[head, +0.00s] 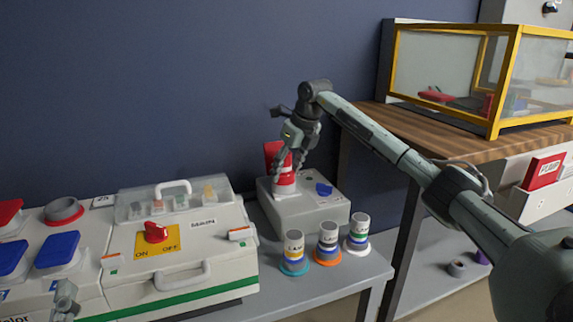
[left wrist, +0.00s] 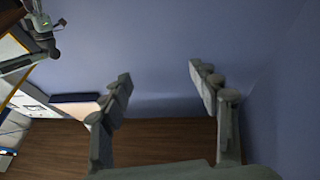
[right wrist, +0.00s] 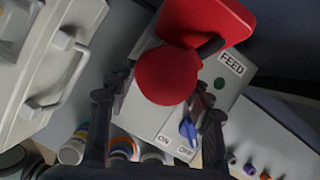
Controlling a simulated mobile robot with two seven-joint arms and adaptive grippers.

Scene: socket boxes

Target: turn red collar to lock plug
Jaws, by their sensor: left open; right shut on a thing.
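The red collar of the plug (head: 285,179) stands on the grey socket box (head: 313,207), above a white ring. From above, in the right wrist view, the collar and plug show as one red round body (right wrist: 167,76); where one ends is unclear. A red lid (right wrist: 215,20) stands open behind it. My right gripper (head: 291,160) is over the box, its fingers on both sides of the red body and shut on it. In the right wrist view the fingers (right wrist: 160,95) flank it. My left gripper (head: 65,298) is at the lower left; its wrist view (left wrist: 160,95) shows it open and empty.
The box has a blue switch (head: 323,189), marked ON and OFF, and a FEED label (right wrist: 231,61). Several labelled plugs (head: 327,242) stand in front on the grey bench. A white case (head: 180,240) is at left. A yellow-framed glass case (head: 497,80) is at right.

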